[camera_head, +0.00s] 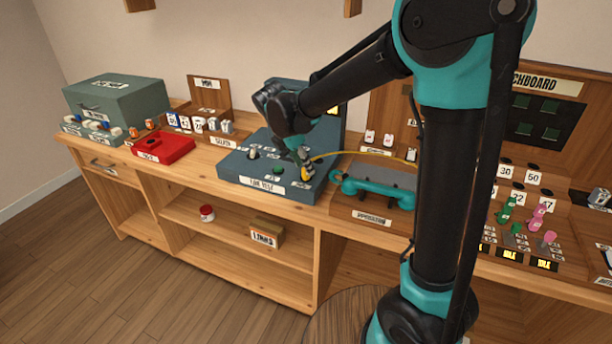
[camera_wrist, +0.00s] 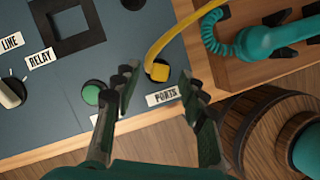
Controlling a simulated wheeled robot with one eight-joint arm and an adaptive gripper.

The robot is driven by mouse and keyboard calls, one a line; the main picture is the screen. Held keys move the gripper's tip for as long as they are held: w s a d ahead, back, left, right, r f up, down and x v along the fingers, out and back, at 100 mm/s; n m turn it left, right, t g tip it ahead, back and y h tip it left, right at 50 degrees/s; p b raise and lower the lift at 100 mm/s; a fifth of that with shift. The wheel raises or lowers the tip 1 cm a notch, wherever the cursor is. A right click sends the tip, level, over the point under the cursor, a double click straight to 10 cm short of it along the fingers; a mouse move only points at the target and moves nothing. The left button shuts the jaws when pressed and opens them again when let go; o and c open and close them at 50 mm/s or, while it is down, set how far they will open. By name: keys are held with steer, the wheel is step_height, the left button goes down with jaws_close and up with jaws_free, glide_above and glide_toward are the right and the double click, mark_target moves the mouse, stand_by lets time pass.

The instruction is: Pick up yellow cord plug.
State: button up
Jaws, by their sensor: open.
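The yellow cord plug (camera_wrist: 159,72) sits upright in a round black socket on the blue-grey line test panel, just behind the "PORTS" label (camera_wrist: 162,97). Its yellow cord (camera_wrist: 180,33) curves away towards the upper right in the wrist view. In the head view the plug (camera_head: 306,174) is at the panel's right front corner, and the cord (camera_head: 350,154) arcs off to the right. My gripper (camera_wrist: 158,88) is open and empty above the panel, with its fingers on either side of the plug in the picture. I cannot tell the exact height gap. In the head view my gripper (camera_head: 303,157) partly covers the plug.
A green button (camera_wrist: 91,95) is close to the left finger. A teal handset with a coiled cord (camera_wrist: 262,42) lies on the wooden operator unit to the right. A red box (camera_head: 163,147) stands farther left. A wooden barrel (camera_wrist: 262,125) is below the table edge.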

steer(key=x, duration=0.3)
steer(key=shift+f, duration=0.1)
jaws_close()
stand_by(0.4)
step_height(320, 180, up, 20)
stand_by(0.4)
